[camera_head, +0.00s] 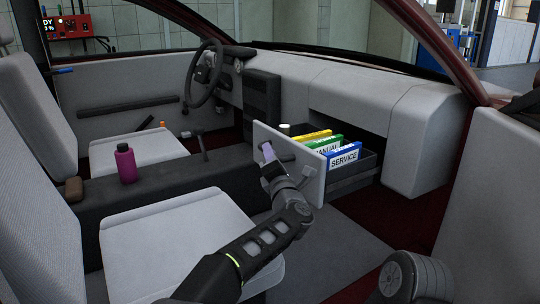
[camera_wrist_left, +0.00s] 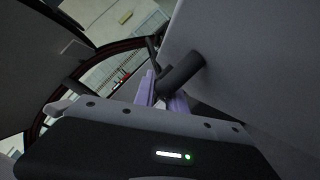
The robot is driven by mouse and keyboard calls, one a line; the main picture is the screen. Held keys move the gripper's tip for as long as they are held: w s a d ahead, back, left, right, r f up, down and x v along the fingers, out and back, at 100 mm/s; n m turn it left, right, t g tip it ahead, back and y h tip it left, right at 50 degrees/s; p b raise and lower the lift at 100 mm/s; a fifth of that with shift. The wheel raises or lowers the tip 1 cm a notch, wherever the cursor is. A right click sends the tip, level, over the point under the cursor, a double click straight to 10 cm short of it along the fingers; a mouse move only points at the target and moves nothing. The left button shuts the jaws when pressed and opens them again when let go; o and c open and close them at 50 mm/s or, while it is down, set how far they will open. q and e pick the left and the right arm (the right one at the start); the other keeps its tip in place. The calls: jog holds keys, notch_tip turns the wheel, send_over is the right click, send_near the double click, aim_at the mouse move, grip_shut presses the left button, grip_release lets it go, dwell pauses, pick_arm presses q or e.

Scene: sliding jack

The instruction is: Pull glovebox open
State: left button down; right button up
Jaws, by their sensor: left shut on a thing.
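The glovebox (camera_head: 352,182) is a drawer in the grey dashboard, standing well out of its opening. Its light grey front panel (camera_head: 318,186) faces me. Inside stand yellow, green and blue folders; the blue folder (camera_head: 344,158) reads SERVICE. My left gripper (camera_head: 267,152), with purple fingers, is at the panel's front, shut on the dark handle. In the left wrist view the fingers (camera_wrist_left: 164,92) close around the dark handle (camera_wrist_left: 182,74), beside the large grey panel (camera_wrist_left: 255,65). The exact grip is partly hidden. My right gripper is not in view.
A steering wheel (camera_head: 204,74) is at the far side. Two light grey seats flank a dark centre console (camera_head: 165,190), which carries a pink bottle (camera_head: 125,163). The near seat cushion (camera_head: 165,245) lies under my left arm. Dark red floor shows below the drawer.

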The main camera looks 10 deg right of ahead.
pick_arm(q)
jog(key=c, duration=1.4)
grip_release()
jog(key=shift+o, duration=0.2)
jog(key=shift+s, duration=0.1)
jog(key=v, duration=0.7)
jog(key=shift+s, duration=0.35)
jog(key=shift+f, duration=0.15)
